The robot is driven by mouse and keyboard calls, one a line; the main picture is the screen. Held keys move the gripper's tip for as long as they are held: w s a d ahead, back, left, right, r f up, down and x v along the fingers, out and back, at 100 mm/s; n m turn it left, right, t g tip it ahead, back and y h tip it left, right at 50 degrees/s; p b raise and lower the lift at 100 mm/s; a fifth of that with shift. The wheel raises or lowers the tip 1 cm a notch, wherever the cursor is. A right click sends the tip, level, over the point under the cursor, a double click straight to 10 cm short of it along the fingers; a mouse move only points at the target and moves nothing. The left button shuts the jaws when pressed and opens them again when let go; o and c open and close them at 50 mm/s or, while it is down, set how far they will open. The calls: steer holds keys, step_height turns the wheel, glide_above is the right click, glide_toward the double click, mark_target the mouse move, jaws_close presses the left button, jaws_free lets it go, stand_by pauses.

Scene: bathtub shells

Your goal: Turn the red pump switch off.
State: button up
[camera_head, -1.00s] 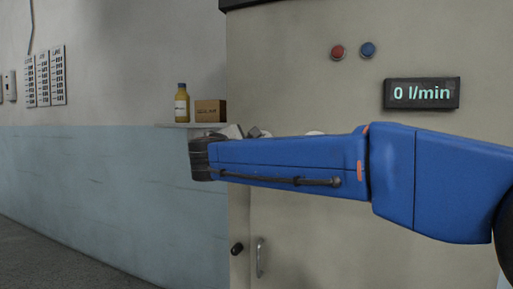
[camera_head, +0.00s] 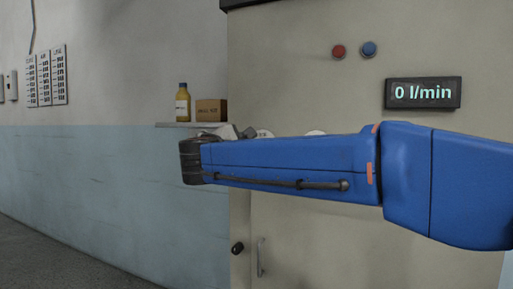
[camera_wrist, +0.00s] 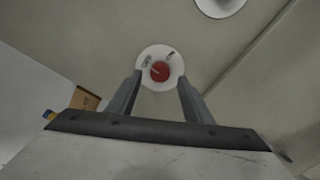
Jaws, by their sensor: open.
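The red pump switch (camera_wrist: 160,71) shows in the wrist view as a red knob on a white round plate (camera_wrist: 149,53) with small dark markings. My gripper (camera_wrist: 160,78) is open, its two grey fingers apart below and to either side of the knob in the picture. Nothing is between the fingers that I can tell as held, and I cannot tell whether they touch the plate. In the head view my blue arm hides the knob; only the top edge of a white plate (camera_head: 265,133) shows above it.
A second white plate (camera_wrist: 220,4) is at the top of the wrist view. The cabinet carries a red button (camera_head: 338,51), a blue button (camera_head: 369,49) and a display (camera_head: 422,93) reading 0 l/min. A bottle (camera_head: 183,103) and brown box (camera_head: 211,110) stand on a shelf (camera_head: 172,125).

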steer(key=v, duration=1.4)
steer(key=shift+s, duration=0.15)
steer(key=s+d+f+m+g, duration=0.1)
steer(key=d+f+m+g, duration=0.15)
steer(key=d+f, duration=0.55)
steer(key=s+d+f+m+g, duration=0.1)
steer(key=d+f+m+g, duration=0.3)
steer(key=d, duration=0.8)
steer(key=s+d+f+m+g, duration=0.1)
steer(key=d+f+g, duration=0.1)
steer(key=d+f, duration=0.65)
steer(key=s+d+f+m+g+y, duration=0.2)
steer(key=s+d+f+m, duration=0.3)
steer(key=s+f, duration=0.5)
steer(key=s+d+f+m+g+y, duration=0.1)
steer(key=s+d+f+m+y, duration=0.3)
steer(key=s+f+m, duration=0.3)
steer(key=s+d+f, duration=0.1)
steer(key=s+f, duration=0.2)
steer(key=shift+g, duration=0.35)
